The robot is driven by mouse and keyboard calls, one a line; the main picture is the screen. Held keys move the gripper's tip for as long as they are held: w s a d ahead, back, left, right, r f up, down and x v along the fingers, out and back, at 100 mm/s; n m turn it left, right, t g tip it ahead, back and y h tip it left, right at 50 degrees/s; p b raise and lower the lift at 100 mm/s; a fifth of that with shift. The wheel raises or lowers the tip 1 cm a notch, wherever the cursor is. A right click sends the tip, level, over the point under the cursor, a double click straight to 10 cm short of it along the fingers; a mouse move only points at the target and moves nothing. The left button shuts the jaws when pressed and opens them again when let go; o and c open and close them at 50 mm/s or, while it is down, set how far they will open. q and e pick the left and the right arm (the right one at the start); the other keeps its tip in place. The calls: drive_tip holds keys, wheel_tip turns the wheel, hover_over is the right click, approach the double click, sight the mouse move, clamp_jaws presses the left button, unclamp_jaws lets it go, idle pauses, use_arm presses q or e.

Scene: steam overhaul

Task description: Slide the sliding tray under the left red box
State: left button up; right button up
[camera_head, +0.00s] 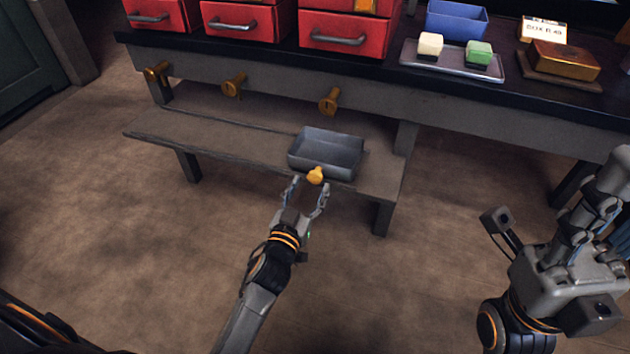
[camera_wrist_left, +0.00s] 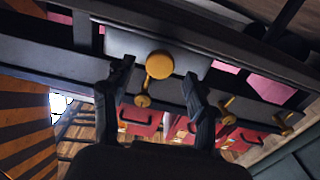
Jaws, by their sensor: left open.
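The sliding tray (camera_head: 326,154) is a grey open metal box with a brass knob (camera_head: 315,175) on its front. It sits on the right part of the low shelf. The knob also shows in the left wrist view (camera_wrist_left: 160,65). My left gripper (camera_head: 306,186) is open, its fingers on either side of the knob, apart from each other; contact cannot be told. The left red box (camera_head: 156,14) is at the back left on the bench top, up and to the left of the tray. My right gripper (camera_head: 600,195) is at the right; its fingers are hard to make out.
Two more red boxes (camera_head: 240,18) (camera_head: 345,30) stand on the bench. Brass knobs (camera_head: 156,73) (camera_head: 233,85) (camera_head: 330,101) stick out below them. The low shelf (camera_head: 215,142) is bare left of the tray. A small tray (camera_head: 450,66) with two blocks stands right.

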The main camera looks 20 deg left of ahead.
sight(314, 179)
use_arm(q)
drive_tip(key=shift+w+d+b, duration=0.1)
drive_tip(key=shift+w+b, duration=0.4)
drive_tip(key=shift+w, duration=1.7)
clamp_jaws()
